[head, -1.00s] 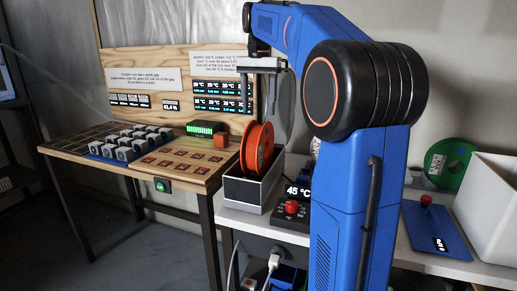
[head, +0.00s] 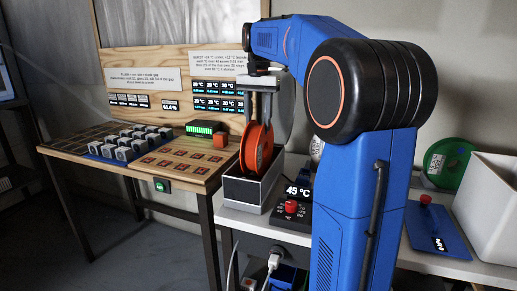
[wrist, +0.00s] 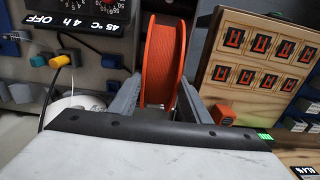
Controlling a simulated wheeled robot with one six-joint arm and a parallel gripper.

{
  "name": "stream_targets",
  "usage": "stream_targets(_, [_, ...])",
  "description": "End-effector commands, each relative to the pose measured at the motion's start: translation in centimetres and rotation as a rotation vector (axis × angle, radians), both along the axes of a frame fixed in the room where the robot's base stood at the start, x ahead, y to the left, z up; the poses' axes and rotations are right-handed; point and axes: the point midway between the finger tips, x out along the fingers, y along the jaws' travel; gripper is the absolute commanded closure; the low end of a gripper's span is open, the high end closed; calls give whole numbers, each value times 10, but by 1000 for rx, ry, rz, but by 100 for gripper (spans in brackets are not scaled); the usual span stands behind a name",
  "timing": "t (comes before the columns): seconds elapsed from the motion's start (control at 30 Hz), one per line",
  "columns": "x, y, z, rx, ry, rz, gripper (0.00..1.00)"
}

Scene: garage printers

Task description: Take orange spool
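The orange spool (head: 257,148) stands upright on edge in an open grey box (head: 240,192) on the white bench, its lower part hidden by the box wall. In the wrist view the orange spool (wrist: 160,60) is seen edge-on in the middle. My gripper (head: 263,120) is above the box with its fingers pointing down at the spool's top. In the wrist view my gripper (wrist: 160,92) is open, with one finger on each side of the spool. I cannot tell whether either finger touches it.
A control box with a red knob (head: 291,206) and a 45 °C display stands right of the grey box. A green spool (head: 447,163) and a white bin (head: 490,212) are farther right. A wooden table (head: 190,158) with small blocks and an orange cube (head: 222,140) is left.

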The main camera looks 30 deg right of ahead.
Motion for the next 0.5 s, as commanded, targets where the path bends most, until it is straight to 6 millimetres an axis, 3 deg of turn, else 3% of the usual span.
stream_targets(0.1, [0, 0, 0, 0, 0, 0, 79])
stream_targets(0.5, [0, 0, 8, 0, -1, 0, 79])
